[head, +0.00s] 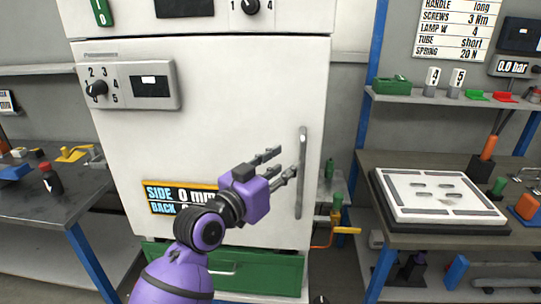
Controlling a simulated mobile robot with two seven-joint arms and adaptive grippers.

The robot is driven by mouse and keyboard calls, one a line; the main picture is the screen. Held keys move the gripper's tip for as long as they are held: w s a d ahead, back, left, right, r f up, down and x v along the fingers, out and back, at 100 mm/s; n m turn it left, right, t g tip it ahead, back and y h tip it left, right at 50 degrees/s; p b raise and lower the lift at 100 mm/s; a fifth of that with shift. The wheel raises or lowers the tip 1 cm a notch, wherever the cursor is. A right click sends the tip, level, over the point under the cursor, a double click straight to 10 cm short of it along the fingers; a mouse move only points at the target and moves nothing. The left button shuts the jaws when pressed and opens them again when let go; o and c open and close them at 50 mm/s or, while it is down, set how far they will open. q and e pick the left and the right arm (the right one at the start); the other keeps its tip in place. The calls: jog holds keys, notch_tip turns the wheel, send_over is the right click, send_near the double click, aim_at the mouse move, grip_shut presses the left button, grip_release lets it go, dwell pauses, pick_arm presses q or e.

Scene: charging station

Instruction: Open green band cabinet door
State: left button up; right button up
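A tall white cabinet door (230,120) fills the middle of the head view and looks closed. Its long vertical grey handle (301,172) is on the right side. A green band (270,272) with a small handle runs below the door. My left gripper (286,161) is in front of the door, its two fingers apart and pointing right towards the handle. The fingertips are just left of the handle in the picture; I cannot tell if they touch it. Nothing shows between the fingers. My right gripper is not in view.
A dial panel (127,86) and a blue-and-orange sign (165,198) are on the door; my arm partly covers the sign. A dark bench with a white board (440,196) stands at right, beside a blue post (374,50). Another bench (60,212) stands at left.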

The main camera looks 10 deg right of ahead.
aim_at(300, 158)
pick_arm(q)
jog(key=shift+m+g, duration=0.3)
jog(key=x, duration=0.7)
jog(key=shift+d+f, duration=0.15)
jog(key=shift+d, duration=0.35)
jog(key=shift+c, duration=0.3)
